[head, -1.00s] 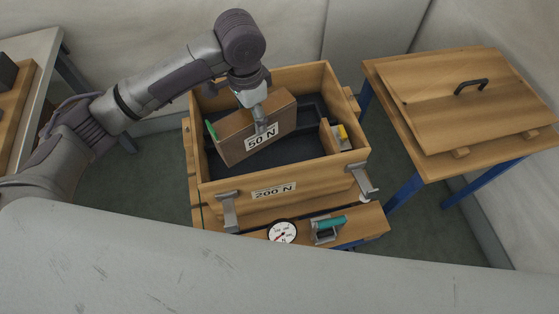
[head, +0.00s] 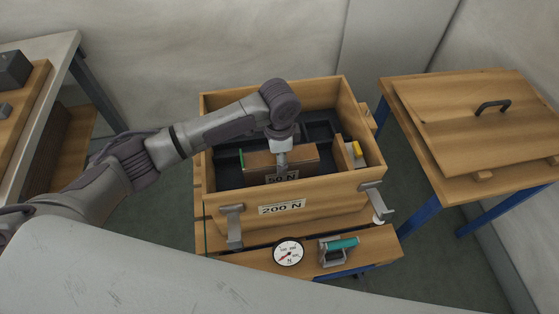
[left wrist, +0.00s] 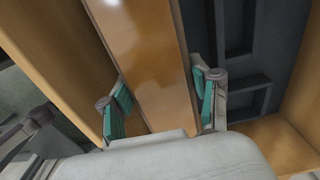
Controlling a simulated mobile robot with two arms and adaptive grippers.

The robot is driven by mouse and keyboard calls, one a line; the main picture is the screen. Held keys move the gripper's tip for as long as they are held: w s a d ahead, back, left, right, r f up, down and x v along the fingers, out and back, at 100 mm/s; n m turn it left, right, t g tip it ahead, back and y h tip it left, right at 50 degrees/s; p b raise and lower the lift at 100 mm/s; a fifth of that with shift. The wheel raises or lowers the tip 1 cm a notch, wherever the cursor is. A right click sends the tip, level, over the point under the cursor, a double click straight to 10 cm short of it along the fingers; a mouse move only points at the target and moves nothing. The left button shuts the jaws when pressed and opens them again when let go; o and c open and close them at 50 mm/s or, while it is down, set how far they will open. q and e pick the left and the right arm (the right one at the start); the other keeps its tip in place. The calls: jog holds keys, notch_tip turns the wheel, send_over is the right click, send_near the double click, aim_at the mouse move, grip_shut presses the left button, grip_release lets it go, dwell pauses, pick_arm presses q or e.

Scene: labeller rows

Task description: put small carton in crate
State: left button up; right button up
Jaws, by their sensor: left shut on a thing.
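The small carton (head: 300,155) is a brown box with a "50 N" label. It is down inside the wooden crate (head: 235,204), which has a "200 N" label on its front wall and a dark lining. My left gripper (head: 282,163) reaches in from above and is shut on the carton. In the left wrist view, the teal-padded fingers of the left gripper (left wrist: 163,103) lie on both sides of the carton (left wrist: 150,50). The crate's front wall hides the carton's lower part, so I cannot tell whether it touches the floor. My right gripper is not in view.
A yellow-topped item (head: 356,152) sits at the crate's right inside, behind a wooden divider. Metal latches flank the crate's front. A dial gauge (head: 288,252) and a teal-handled clamp (head: 340,244) are in front. A lid (head: 460,120) lies on the right table.

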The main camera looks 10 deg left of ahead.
pick_arm(q)
jog(key=shift+f, duration=0.7)
jog(key=o, duration=1.3)
jog(key=shift+f, duration=0.1)
notch_tip(320, 180, up, 12)
jog(key=shift+r+p, duration=0.2)
jog(key=shift+p, duration=0.3)
jog(key=shift+f, duration=0.1)
